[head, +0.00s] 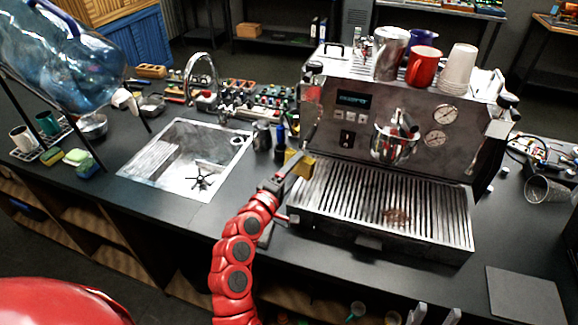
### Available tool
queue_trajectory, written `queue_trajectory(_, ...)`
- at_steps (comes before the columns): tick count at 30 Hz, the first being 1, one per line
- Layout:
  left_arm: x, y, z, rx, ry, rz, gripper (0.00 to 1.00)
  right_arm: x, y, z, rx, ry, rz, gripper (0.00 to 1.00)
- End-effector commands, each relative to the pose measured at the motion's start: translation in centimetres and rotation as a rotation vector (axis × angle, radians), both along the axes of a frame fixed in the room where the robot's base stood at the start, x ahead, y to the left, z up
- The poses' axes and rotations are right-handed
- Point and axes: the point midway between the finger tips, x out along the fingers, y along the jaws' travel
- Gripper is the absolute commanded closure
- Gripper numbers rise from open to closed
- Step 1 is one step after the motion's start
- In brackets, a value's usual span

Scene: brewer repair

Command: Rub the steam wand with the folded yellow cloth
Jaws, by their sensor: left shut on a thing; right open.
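The espresso machine (385,150) stands on the dark counter. The steam wand appears to be the thin metal tube (311,128) at the machine's left front; its lower end is hard to make out near the cloth. The folded yellow cloth (301,165) is at the machine's left edge, just above the drip tray's corner. My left gripper (292,168) is shut on the cloth. I cannot tell whether the cloth touches the wand. My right gripper (433,316) is at the bottom edge, with its two fingertips apart and nothing between them.
The grooved drip tray (375,205) juts forward below the machine. A sink (187,160) with a curved faucet (203,68) lies to the left. Dark bottles (280,140) stand close behind my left gripper. A grey mat (525,297) lies at the right front.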

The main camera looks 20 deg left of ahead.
Motion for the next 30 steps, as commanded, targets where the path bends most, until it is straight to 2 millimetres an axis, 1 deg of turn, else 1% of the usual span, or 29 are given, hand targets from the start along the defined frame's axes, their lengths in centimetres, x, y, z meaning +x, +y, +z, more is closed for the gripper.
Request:
queue_trajectory(1,-0.2,-0.6,0.3,-0.001,-0.001,-0.002,0.59,0.0,0.0,0.5,0.000,0.000,0.000,0.50)
queue_trajectory(6,-0.6,-1.8,0.1,-0.001,0.001,-0.001,0.59,0.0,0.0,0.9,0.000,0.000,0.000,0.50)
queue_trajectory(11,-0.4,-1.9,-0.1,0.000,0.000,0.001,0.59,0.0,0.0,0.5,0.000,0.000,0.000,0.50)
queue_trajectory(14,-0.2,-1.3,-0.2,0.001,-0.001,0.003,0.59,0.0,0.0,-0.1,0.000,0.000,0.000,0.50)
queue_trajectory(21,0.5,1.0,-0.4,0.000,0.000,0.004,0.59,0.0,0.0,-1.7,0.000,0.000,0.000,0.50)
queue_trajectory(25,0.7,1.7,-0.3,0.000,0.002,0.000,0.59,0.0,0.0,-2.1,0.000,0.000,0.000,0.50)
queue_trajectory(30,0.8,1.9,-0.1,0.001,0.003,-0.001,0.59,0.0,0.0,-2.1,0.000,0.000,0.000,0.50)
